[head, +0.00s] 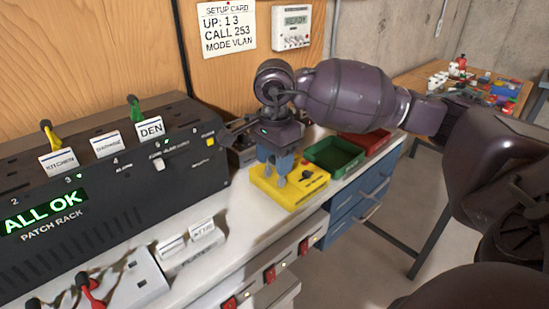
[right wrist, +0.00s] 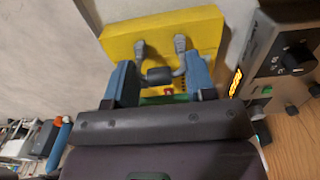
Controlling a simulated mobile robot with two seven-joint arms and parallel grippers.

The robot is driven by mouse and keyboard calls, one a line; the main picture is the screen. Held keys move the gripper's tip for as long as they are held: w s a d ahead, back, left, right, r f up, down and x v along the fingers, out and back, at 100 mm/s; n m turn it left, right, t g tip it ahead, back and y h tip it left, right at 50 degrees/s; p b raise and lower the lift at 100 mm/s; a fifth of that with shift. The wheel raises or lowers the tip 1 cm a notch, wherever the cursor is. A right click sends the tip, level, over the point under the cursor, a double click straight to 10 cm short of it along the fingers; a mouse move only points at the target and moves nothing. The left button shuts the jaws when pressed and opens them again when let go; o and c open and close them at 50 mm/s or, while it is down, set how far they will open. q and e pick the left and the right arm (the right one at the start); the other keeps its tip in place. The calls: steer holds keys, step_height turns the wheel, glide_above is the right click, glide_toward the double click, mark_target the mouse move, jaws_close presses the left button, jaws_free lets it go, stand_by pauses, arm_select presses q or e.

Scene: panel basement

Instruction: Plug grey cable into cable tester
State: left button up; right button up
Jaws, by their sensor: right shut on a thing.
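The yellow cable tester (head: 299,196) lies on the white bench top, with a black knob and printed labels on its face. It also shows in the right wrist view (right wrist: 115,42). My right gripper (head: 276,174) is directly over the tester, pointing down. Its blue fingers are shut on the dark middle block of the grey cable (right wrist: 160,75). Two grey plug ends of the cable reach past the fingertips toward the tester's face. I cannot tell whether they are seated in it or just above it. My left gripper is not in view.
The black patch rack (head: 110,170) reading ALL OK stands left. A green tray (head: 334,154) and a red tray (head: 366,142) lie right of the tester. A dark box with a knob (right wrist: 292,58) is beside it. Switches line the bench front.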

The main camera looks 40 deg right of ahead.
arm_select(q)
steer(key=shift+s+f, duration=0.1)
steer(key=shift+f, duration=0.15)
arm_select(e)
steer(key=shift+f, duration=0.2)
stand_by(0.6)
steer(key=o, duration=1.4)
steer(key=shift+r+p, duration=1.15)
steer(key=shift+r, duration=2.65)
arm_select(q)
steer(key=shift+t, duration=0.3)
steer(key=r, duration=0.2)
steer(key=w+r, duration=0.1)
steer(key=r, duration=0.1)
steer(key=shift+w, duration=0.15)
